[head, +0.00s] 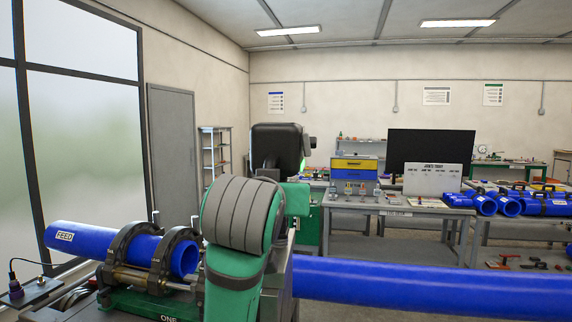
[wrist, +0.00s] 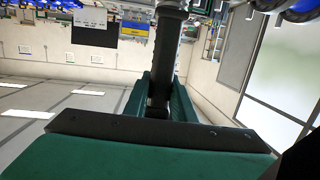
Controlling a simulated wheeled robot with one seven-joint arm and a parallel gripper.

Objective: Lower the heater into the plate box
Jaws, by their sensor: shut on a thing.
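In the wrist view my gripper (wrist: 160,92) is shut, its two green fingers on either side of a dark upright handle. I take this handle to be the heater's (wrist: 169,45). The handle runs from between the fingers up to the top edge of the picture. The heater's plate cannot be made out in either view. In the head view my green and grey arm fills the middle and hides the fingers and the heater. I cannot pick out the plate box in either view.
The clamp frame (head: 137,250) holds a short blue pipe (head: 92,241) at the left. A long blue pipe (head: 430,288) runs right from behind my arm. A grey bench (head: 395,210) with a blue-and-yellow drawer unit (head: 354,170) and a dark screen (head: 431,149) stand behind.

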